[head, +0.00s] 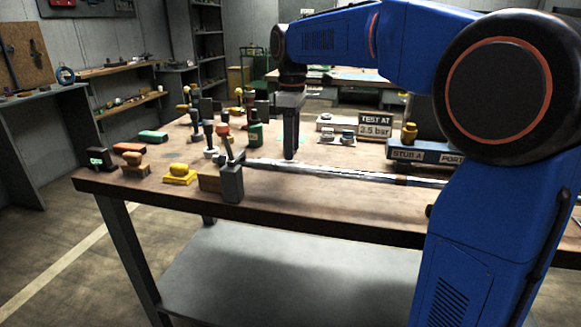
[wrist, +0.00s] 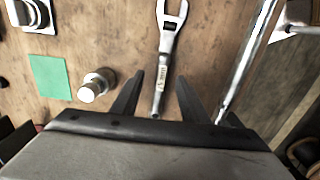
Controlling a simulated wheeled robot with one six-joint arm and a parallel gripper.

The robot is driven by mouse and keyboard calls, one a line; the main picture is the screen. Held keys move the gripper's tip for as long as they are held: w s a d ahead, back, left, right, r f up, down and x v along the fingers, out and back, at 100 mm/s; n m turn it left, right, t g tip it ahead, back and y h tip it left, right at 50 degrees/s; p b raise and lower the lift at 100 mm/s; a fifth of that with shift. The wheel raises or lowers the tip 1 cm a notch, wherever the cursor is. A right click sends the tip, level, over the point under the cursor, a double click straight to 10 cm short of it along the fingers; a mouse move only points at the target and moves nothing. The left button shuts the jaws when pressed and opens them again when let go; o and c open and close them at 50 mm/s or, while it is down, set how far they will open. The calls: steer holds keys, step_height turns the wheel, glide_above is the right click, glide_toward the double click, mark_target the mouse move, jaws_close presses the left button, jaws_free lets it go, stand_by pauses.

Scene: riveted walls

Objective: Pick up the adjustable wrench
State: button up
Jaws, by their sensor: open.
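The adjustable wrench (wrist: 167,45) lies on the wooden bench top in the wrist view, its silver open jaw at the top edge. Its handle, with a small pale label, runs down between the fingers of my gripper (wrist: 161,77). The gripper is open, with one dark finger on each side of the handle and a gap on both sides. The handle's lower end reaches close to the gripper body. In the head view my gripper (head: 290,150) points down over the bench; I cannot make out the wrench there.
A long shiny pipe (wrist: 252,55) lies right of the wrench; it runs along the bench (head: 330,205) in the head view. A metal fitting (wrist: 97,85) and a green card (wrist: 49,77) are to the left. Several tools and a vise-like block (head: 231,184) stand left of my gripper.

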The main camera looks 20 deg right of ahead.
steer(key=f, duration=0.4)
steer(key=shift+s+a, duration=0.1)
steer(key=shift+a, duration=0.15)
jaws_close()
steer(key=shift+r, duration=0.15)
